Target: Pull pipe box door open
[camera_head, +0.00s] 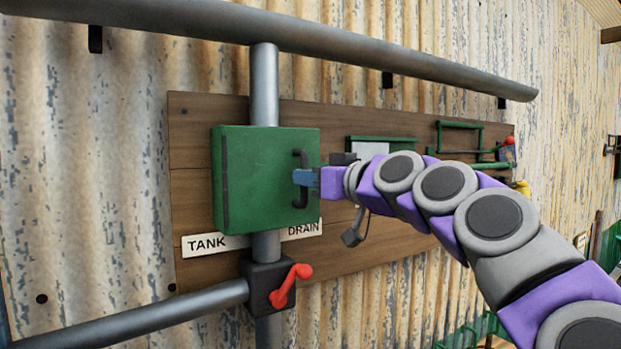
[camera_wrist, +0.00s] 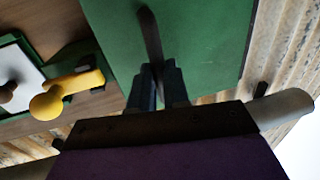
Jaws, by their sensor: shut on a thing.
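The green pipe box (camera_head: 260,195) is fixed on a vertical grey pipe against a wooden board. Its door (camera_head: 262,160) looks closed, with a dark hinge strip at the left and a dark upright handle (camera_head: 300,158) at the right. My gripper (camera_head: 300,177) reaches in from the right and is shut on the handle at about its middle. In the wrist view, the blue fingers of my gripper (camera_wrist: 157,82) sit on both sides of the dark handle (camera_wrist: 150,35), in front of the green door (camera_wrist: 205,40). The fingers hide part of the handle.
A red valve lever (camera_head: 290,285) is below the box, beside the TANK and DRAIN labels (camera_head: 207,244). A thick grey pipe (camera_head: 330,42) runs above. A yellow knobbed lever (camera_wrist: 65,95) is near my gripper in the wrist view. The corrugated wall stands behind.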

